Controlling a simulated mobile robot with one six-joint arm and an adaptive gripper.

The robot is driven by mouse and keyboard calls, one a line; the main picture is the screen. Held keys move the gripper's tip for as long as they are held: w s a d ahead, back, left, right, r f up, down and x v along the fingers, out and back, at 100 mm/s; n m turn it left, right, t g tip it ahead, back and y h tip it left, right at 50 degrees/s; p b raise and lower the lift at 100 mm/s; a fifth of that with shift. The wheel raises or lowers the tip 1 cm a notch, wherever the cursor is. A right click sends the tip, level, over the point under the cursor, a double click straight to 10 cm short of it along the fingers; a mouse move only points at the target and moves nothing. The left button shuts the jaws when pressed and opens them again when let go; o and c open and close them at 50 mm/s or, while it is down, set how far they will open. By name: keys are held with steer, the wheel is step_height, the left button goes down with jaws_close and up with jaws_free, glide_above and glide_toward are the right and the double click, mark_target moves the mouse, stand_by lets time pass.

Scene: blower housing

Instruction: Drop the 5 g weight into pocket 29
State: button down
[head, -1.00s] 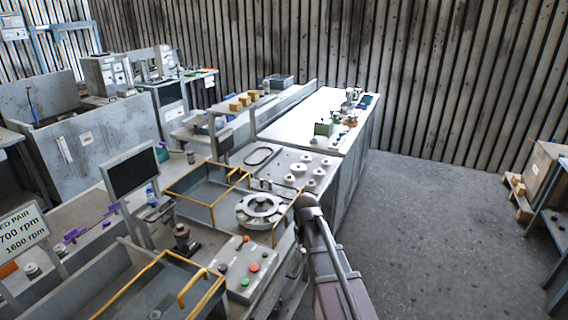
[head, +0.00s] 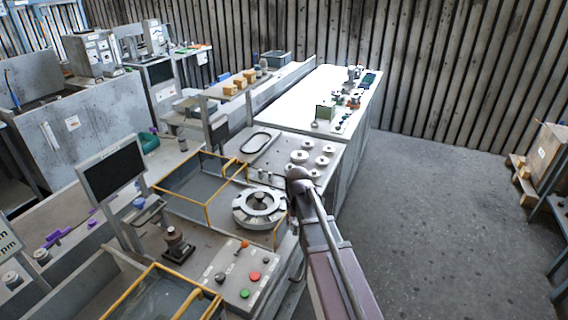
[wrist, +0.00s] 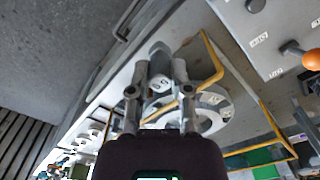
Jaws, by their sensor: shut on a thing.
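In the wrist view my gripper (wrist: 160,68) is shut on a small grey cylinder, the weight (wrist: 160,83), with a dark mark on its pale end face. The mark is too small to read surely. Beyond the fingers is the pale ring-shaped rotor (wrist: 213,112) with pockets around its rim, partly hidden by my gripper. The rotor also shows in the head view (head: 240,213), lying flat beside the yellow-framed guard, left of my arm. Pocket 29 cannot be picked out. In the head view my arm hides the gripper and the weight.
A yellow guard frame (head: 208,214) stands close to the rotor. A control panel (head: 232,276) with red, green and black buttons and an orange-knobbed lever is in front. Several round pale parts (head: 299,156) sit on the bench behind. The floor (head: 440,220) at right is clear.

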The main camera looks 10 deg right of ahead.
steer(key=shift+d, duration=0.2)
steer(key=shift+r, duration=0.1)
steer(key=shift+w+r+p, duration=0.15)
steer(key=shift+w+p, duration=0.15)
steer(key=w+a+r+p, duration=0.2)
steer(key=w+r+p, duration=1)
steer(key=w, duration=0.3)
steer(key=shift+a+r, duration=0.2)
steer(key=shift+a, duration=0.1)
steer(key=shift+f, duration=0.3)
step_height(320, 180, down, 16)
steer(key=b, duration=1.5)
steer(key=shift+r+b, duration=0.25)
steer(key=shift+b, duration=0.15)
steer(key=shift+f, duration=0.2)
steer(key=shift+f+b, duration=0.7)
steer(key=shift+b, duration=0.15)
stand_by(0.4)
steer(key=shift+f+b, duration=0.15)
steer(key=shift+b, duration=0.15)
